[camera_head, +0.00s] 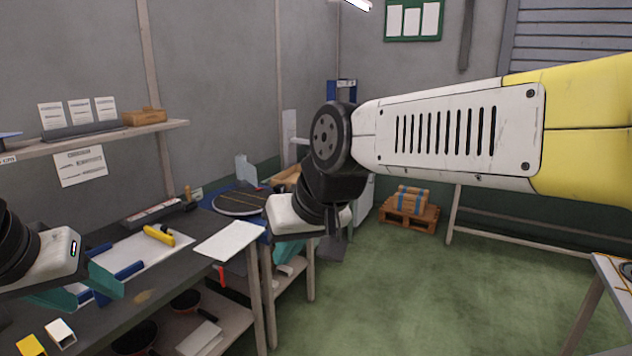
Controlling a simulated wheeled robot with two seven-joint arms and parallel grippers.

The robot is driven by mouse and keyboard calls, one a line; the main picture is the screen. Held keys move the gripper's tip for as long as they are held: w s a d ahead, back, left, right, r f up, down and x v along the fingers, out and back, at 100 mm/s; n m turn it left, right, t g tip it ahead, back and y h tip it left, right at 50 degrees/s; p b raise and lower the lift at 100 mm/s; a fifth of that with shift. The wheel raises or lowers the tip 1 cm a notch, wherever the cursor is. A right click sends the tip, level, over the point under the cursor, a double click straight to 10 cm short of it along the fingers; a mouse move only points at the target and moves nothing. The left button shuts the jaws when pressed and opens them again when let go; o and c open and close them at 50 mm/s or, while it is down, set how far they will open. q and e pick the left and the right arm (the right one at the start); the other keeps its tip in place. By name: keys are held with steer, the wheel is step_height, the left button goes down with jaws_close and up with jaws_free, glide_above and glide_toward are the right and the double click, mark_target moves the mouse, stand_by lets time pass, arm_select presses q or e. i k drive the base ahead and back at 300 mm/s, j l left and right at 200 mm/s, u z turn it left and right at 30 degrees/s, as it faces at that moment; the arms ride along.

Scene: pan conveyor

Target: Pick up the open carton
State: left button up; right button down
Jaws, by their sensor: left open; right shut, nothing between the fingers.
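I cannot clearly make out an open carton. A tan, box-like thing (287,176) shows at the far end of the bench, partly hidden behind my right arm; whether it is the carton I cannot tell. My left gripper (92,288) is at the lower left, over the dark workbench, with its teal fingers apart and no carton between them. My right gripper (297,214) is at mid picture in front of the bench's far end, its white hand turned left. Its fingers are hardly visible, and I see nothing held.
A wall shelf (110,138) holds a brown box (145,117). A pallet (408,213) with packages stands on the green floor, open at centre right.

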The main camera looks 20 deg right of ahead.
mark_target(290, 176)
steer(key=z, duration=0.7)
steer(key=i+l+z, duration=0.3)
steer(key=i, duration=0.15)
steer(key=i+l+z, duration=0.25)
steer(key=i, duration=0.25)
steer(key=i+z, duration=0.3)
steer(key=i, duration=1.8)
steer(key=i+u, duration=0.35)
steer(key=i+l+u, duration=0.15)
steer(key=i+u, duration=0.4)
steer(key=u, duration=0.25)
steer(key=i+u, duration=0.15)
steer(key=u, duration=0.3)
steer(key=i+l+u, duration=0.1)
steer(key=u, duration=0.35)
steer(key=i+l+u, duration=0.15)
steer(key=u, duration=0.3)
steer(key=i+l+u, duration=0.15)
steer(key=i+u, duration=0.25)
steer(key=i+l+u, duration=0.2)
steer(key=u, duration=0.2)
